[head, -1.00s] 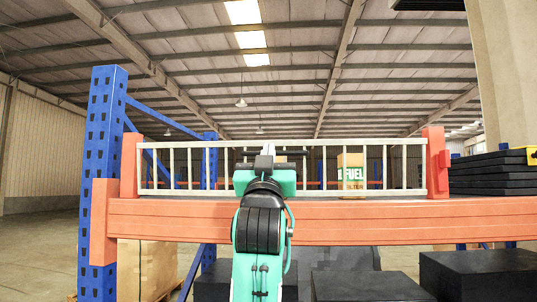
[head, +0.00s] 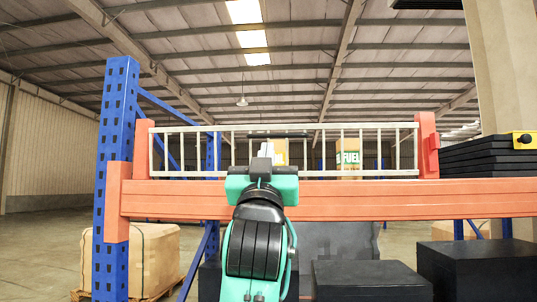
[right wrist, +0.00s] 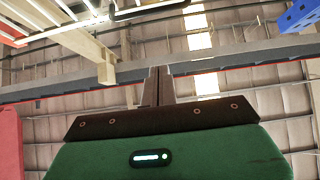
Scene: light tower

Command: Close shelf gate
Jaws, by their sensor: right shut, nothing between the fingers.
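The shelf gate (head: 213,152) is a pale barred panel. In the head view it stands upright across the shelf front, between the left orange post (head: 142,150) and the right orange post (head: 427,148). I cannot tell whether it is latched. A dark handle bar (head: 290,135) runs along its top. My right gripper (head: 262,160) is in front of the gate's middle and hides part of it. Its fingers are shut and empty, as the right wrist view (right wrist: 158,85) also shows. Contact with the gate cannot be told. My left gripper is not in view.
The orange shelf beam (head: 350,207) runs below the gate, with a blue upright (head: 115,150) at left. A fuel box (head: 349,160) and another box (head: 280,152) sit behind the bars. Black stacks (head: 487,160) stand at right; a wrapped pallet load (head: 150,258) is below left.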

